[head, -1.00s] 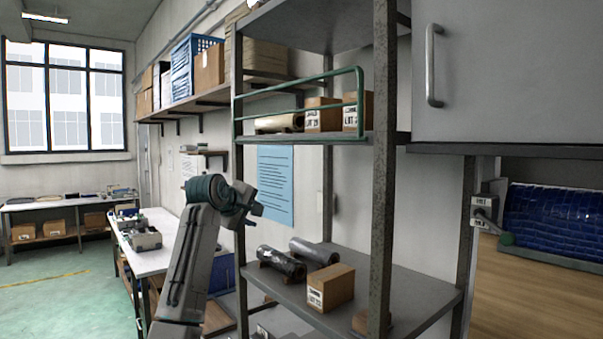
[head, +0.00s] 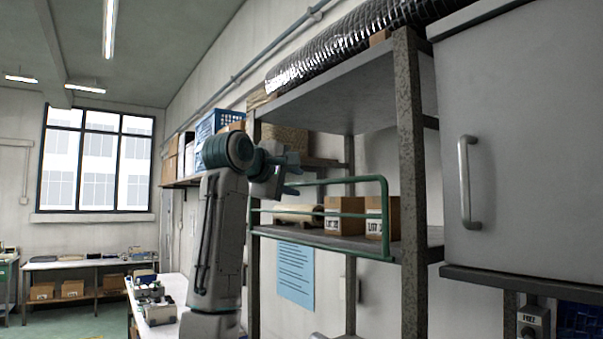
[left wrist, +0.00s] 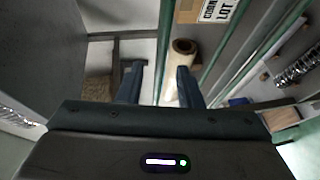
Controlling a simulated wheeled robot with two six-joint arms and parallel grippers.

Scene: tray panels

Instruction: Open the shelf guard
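The shelf guard is a green tube frame (head: 388,218) across the front of the upper shelf. It stands upright, with its bars running along the shelf edge. My left gripper (head: 298,180) is raised in front of the left part of the guard, near its top bar. Its two fingers are spread, and it also shows in the left wrist view (left wrist: 160,85). There, green bars (left wrist: 208,45) run close past the fingers; I cannot tell whether any touches them. The guard's left end is partly hidden by my gripper. My right gripper is not in view.
A foil duct (head: 350,42) lies on top.

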